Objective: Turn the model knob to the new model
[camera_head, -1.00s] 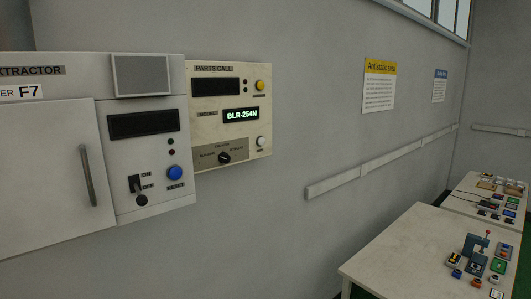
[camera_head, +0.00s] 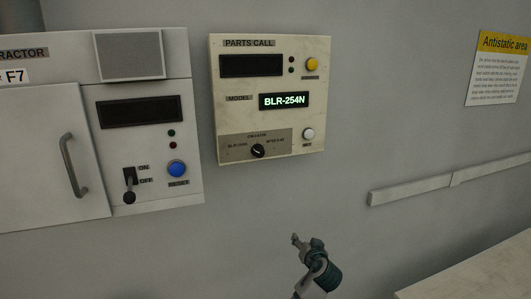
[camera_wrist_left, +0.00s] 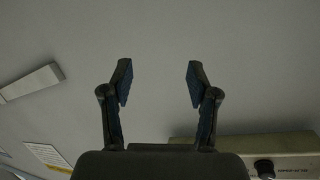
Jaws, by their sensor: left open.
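The model knob (camera_head: 258,151) is a small black dial on a grey plate at the bottom of the cream PARTS CALL panel (camera_head: 222,100). My left gripper (camera_head: 306,241) is below and right of the knob, apart from the panel. In the left wrist view its fingers (camera_wrist_left: 158,76) are spread and empty, facing bare wall. The knob (camera_wrist_left: 264,168) shows there at the lower right edge. My right gripper is not in view.
The extractor cabinet (camera_head: 150,80) stands left of the panel, with a switch (camera_head: 129,178) and blue reset button (camera_head: 176,168). A yellow button (camera_head: 311,64) and white button (camera_head: 307,134) flank the displays. A wall rail (camera_head: 420,189) and pale table (camera_head: 480,275) lie right.

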